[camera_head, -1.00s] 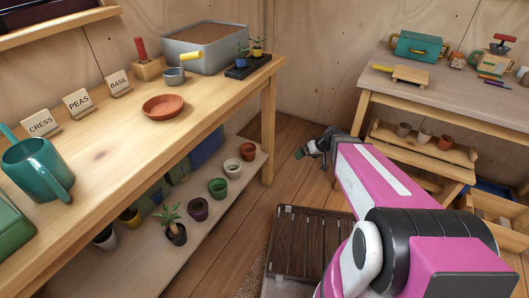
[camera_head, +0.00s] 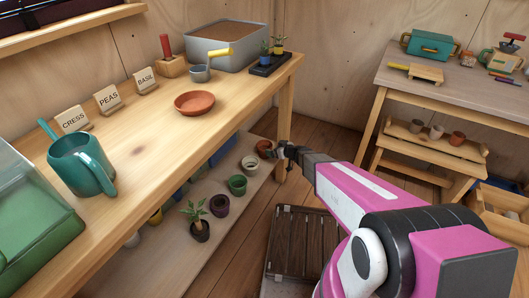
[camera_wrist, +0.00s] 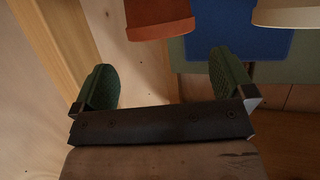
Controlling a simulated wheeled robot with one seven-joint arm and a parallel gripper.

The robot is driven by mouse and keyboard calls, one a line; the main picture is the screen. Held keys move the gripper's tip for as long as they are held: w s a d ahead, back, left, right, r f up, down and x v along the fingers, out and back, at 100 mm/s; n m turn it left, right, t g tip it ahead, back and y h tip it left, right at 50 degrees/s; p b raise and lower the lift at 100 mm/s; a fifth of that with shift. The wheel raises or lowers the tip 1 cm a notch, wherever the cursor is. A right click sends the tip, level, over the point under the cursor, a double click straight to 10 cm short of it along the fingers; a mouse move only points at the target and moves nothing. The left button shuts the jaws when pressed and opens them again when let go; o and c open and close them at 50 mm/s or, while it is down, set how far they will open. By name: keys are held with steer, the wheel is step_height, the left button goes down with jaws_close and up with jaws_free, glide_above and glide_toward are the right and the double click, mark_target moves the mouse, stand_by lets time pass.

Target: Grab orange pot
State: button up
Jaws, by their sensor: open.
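The orange pot (camera_head: 264,147) is a small terracotta pot at the far end of the low shelf under the left bench. My gripper (camera_head: 284,151) is just to its right in the head view and partly overlaps it. In the wrist view the orange pot (camera_wrist: 158,17) shows at the top edge, its upper part cut off. My open gripper (camera_wrist: 166,82) has green padded fingers spread wide. The pot lies beyond the fingertips, roughly in line with the gap between them. The gap is empty.
A white pot (camera_head: 249,164) stands close to the orange one and also shows in the wrist view (camera_wrist: 288,13). Green (camera_head: 237,185) and purple (camera_head: 219,205) pots line the shelf (camera_head: 165,262). A wooden bench leg (camera_head: 285,115) is close to my gripper. A slatted crate (camera_head: 300,245) stands on the floor.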

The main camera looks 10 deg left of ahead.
mark_target(260, 144)
steer(key=x, duration=0.8)
steer(key=shift+a, duration=0.15)
steer(key=c, duration=0.7)
